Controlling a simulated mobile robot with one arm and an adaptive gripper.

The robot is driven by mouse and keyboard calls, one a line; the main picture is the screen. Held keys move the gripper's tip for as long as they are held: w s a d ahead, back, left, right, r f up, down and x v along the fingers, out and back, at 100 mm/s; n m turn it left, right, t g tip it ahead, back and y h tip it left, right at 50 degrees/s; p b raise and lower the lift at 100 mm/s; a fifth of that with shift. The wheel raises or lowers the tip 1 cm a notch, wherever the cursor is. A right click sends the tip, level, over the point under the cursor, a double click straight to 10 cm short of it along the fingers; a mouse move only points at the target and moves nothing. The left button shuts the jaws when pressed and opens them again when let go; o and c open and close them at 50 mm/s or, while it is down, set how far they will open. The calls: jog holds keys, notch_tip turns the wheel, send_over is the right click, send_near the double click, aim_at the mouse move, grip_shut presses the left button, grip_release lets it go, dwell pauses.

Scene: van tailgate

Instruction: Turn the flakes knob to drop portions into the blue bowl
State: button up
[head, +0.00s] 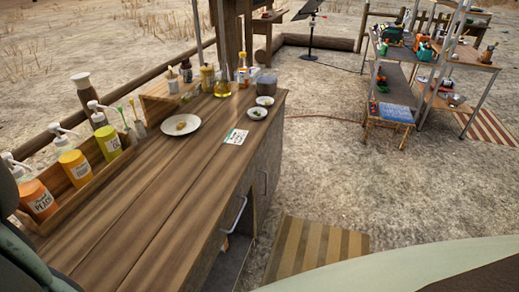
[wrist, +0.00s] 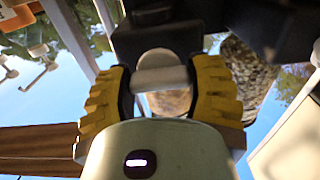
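In the wrist view my gripper (wrist: 160,88) has its two yellow, black-lined fingers on either side of a pale grey knob (wrist: 160,78). The knob has a crossbar in front of a round face, and both finger pads appear to touch the bar's ends. To the right of the fingers is a clear-looking container of speckled brown flakes (wrist: 250,75), partly hidden by a dark housing (wrist: 265,22). A round tan surface shows below the bar; I cannot tell what it is. The blue bowl is not visible in either view. My gripper is out of the head view.
In the head view a wooden counter (head: 150,205) carries pump bottles (head: 76,165) in a wooden rack, a white plate (head: 180,125), small dishes (head: 257,113), a card (head: 236,137) and an oil bottle (head: 221,83). The counter's front middle is bare. Shelves (head: 433,70) stand at the far right.

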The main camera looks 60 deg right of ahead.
jog(key=c, duration=0.5)
jog(key=shift+o, duration=0.2)
jog(key=shift+f+b, duration=0.15)
jog(key=shift+b, duration=0.2)
jog(key=shift+m+b, duration=0.3)
jog(key=shift+m, duration=0.1)
jog(key=shift+d+f+m+b, duration=0.1)
jog(key=shift+f+m+b, duration=0.05)
jog(key=shift+m+b, duration=1)
jog(key=m+b, duration=0.3)
jog(key=m, duration=0.1)
jog(key=shift+m+b, duration=0.25)
jog(key=shift+b, duration=0.15)
jog(key=m+b, duration=0.2)
jog(key=m, duration=0.3)
jog(key=shift+b, duration=0.35)
jog(key=m+b, duration=0.1)
jog(key=m, duration=0.4)
